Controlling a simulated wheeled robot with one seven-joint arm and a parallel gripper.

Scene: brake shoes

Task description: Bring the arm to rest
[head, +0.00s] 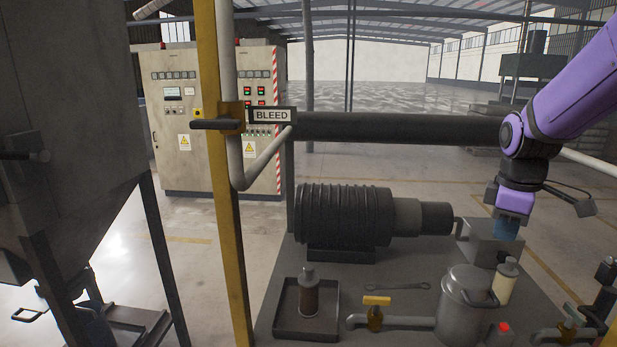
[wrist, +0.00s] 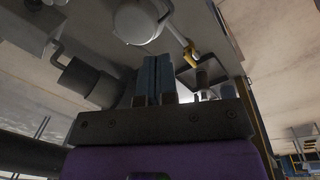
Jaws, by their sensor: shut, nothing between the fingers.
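My purple arm reaches in from the right edge in the head view. My gripper (head: 507,236) points down in front of or over a grey metal box (head: 482,246); I cannot tell whether they touch. In the wrist view the two blue fingers of my gripper (wrist: 154,62) are together, with nothing between them.
The grey bench holds a black ribbed motor (head: 340,215), a lidded metal pot (head: 465,300), a cream bottle (head: 505,281), a brown bottle (head: 309,295) in a tray (head: 285,325), a yellow-handled valve (head: 376,310) and a wrench (head: 404,286). A yellow post (head: 222,200) stands left.

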